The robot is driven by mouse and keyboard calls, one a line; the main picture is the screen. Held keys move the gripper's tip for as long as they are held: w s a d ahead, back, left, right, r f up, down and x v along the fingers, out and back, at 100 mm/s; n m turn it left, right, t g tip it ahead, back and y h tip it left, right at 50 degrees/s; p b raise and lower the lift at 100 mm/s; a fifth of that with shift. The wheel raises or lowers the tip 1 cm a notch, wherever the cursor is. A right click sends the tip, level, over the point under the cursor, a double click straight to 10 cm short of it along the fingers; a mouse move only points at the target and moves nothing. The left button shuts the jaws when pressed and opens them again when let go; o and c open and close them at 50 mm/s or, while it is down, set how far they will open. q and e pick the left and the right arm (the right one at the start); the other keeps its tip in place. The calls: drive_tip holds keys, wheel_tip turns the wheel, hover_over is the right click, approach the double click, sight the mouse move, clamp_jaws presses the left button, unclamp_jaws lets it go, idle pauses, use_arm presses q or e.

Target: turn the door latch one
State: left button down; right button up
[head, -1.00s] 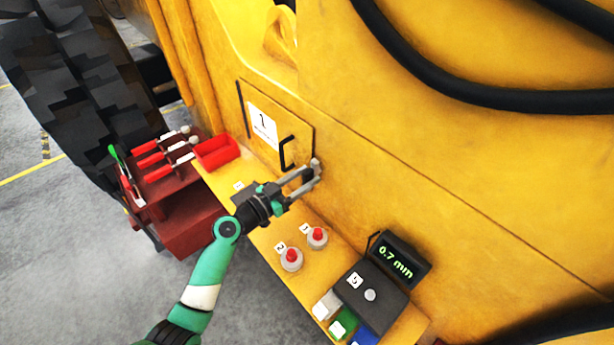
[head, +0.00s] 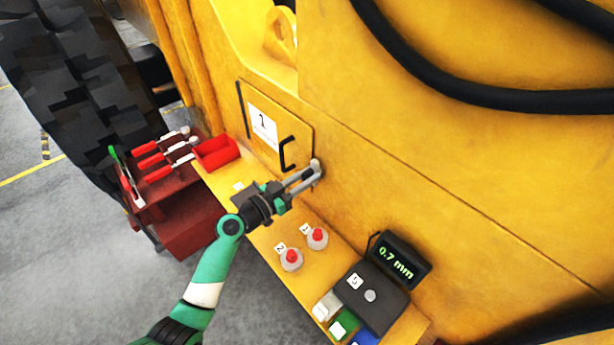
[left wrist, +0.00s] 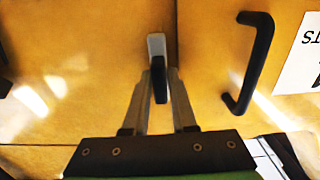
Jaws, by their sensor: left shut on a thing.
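The door (head: 297,119) marked 1 is a yellow panel with a white label, flush in the yellow body. Its black bar handle (head: 288,153) is also in the left wrist view (left wrist: 249,62). The latch, a black lever on a pale grey plate, sits beside the door's edge in the left wrist view (left wrist: 158,68). My left gripper (head: 311,178) is shut on the latch lever, with one finger on each side of it. In the head view the fingers mostly hide the latch. My right gripper is not in view.
A yellow ledge (head: 262,236) below the door carries two red-topped buttons (head: 317,236), a red bin (head: 216,152) and a dark box (head: 370,296). A display (head: 398,260) reads 0.7 mm. A dark red tool rack (head: 166,190) stands left.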

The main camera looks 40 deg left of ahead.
use_arm(q)
drive_tip(key=n, duration=0.4)
drive_tip(key=shift+a, duration=0.1)
drive_tip(key=n, duration=0.4)
drive_tip(key=shift+n, duration=0.3)
drive_tip(key=n, duration=0.4)
drive_tip(key=shift+a+f+p, duration=0.1)
drive_tip(key=shift+p, duration=0.3)
drive_tip(key=n+p, duration=0.1)
drive_tip(key=n, duration=0.4)
drive_tip(key=shift+f, duration=0.1)
drive_tip(key=c, duration=0.8)
unclamp_jaws()
drive_tip(key=shift+s, duration=0.1)
